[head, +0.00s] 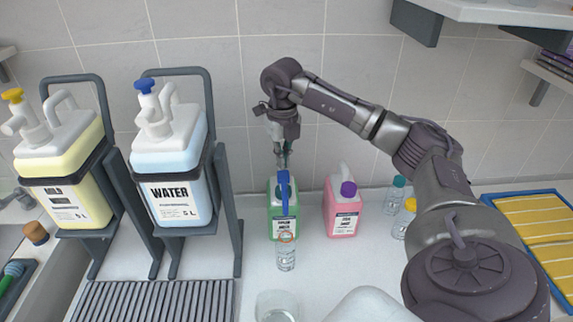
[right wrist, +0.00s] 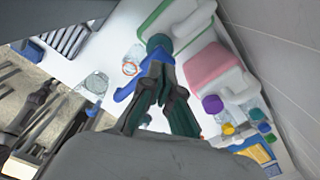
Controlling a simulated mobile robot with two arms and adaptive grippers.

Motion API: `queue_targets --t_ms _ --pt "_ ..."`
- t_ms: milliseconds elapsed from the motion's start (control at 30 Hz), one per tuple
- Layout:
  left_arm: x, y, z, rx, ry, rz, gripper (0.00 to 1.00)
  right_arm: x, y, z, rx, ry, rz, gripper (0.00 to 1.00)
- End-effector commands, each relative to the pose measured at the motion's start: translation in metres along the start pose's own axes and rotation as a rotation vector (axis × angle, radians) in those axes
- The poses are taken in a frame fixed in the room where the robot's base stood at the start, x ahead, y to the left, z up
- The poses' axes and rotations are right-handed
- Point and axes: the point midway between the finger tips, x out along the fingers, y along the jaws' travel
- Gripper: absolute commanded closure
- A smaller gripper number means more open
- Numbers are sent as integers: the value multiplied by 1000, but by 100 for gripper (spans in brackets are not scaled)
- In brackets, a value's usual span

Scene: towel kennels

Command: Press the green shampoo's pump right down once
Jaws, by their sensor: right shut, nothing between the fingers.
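The green shampoo jug (head: 276,222) stands on the white counter against the tiled wall. Its blue pump (head: 284,185) is upright, with the spout toward the head camera. In the right wrist view the pump's blue spout (right wrist: 128,88) sticks out beside my fingers. My right gripper (head: 282,163) points down over the top of the pump, shut and empty. In the right wrist view its fingertips (right wrist: 158,60) overlap the pump head by the dark green collar. I cannot tell whether they touch it. My left gripper is not in view.
A pink jug (head: 342,212) with a purple cap stands close on the right. A small clear bottle (head: 286,256) stands in front of the green jug, a glass (head: 277,306) nearer. A shelf (head: 490,10) hangs upper right.

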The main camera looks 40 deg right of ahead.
Motion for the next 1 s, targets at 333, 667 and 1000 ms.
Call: queue_targets --t_ms 333,667,1000 --pt "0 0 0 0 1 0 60 0 0 0 0 0 0 100" --pt "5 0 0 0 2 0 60 8 0 0 0 0 0 100" --pt "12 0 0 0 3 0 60 20 0 0 0 1 0 100"
